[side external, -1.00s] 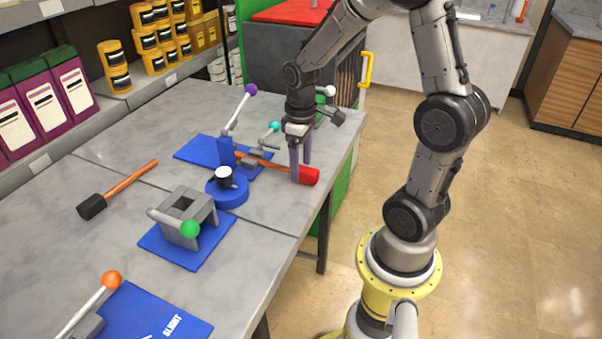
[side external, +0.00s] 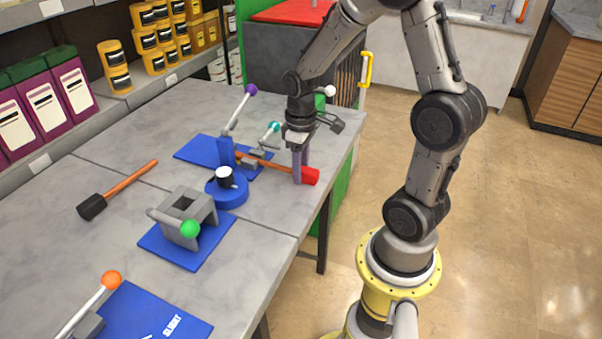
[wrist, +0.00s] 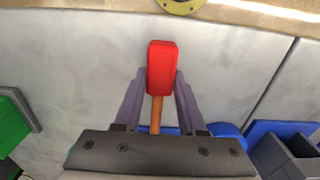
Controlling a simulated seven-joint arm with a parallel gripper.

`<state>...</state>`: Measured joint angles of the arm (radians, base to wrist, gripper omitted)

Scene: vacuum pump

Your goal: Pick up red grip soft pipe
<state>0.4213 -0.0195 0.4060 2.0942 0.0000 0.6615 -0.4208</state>
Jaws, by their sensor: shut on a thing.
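The red grip soft pipe has a red block end (side external: 310,176) and a thin orange-brown pipe (side external: 275,166). It lies near the right edge of the grey table, its far end reaching toward the blue plate. My gripper (side external: 300,180) points down and is shut on the pipe right beside the red grip. In the wrist view the red grip (wrist: 162,68) sits beyond my fingertips (wrist: 160,85), with the orange pipe (wrist: 156,110) running back between the fingers. I cannot tell any gap between pipe and table.
A blue plate with a purple-knobbed lever (side external: 250,90) and a teal-knobbed lever (side external: 274,127) stands left of my gripper. A blue round base (side external: 228,194) and a grey block fixture (side external: 185,215) are nearer. A black-grip pipe (side external: 92,207) lies at left.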

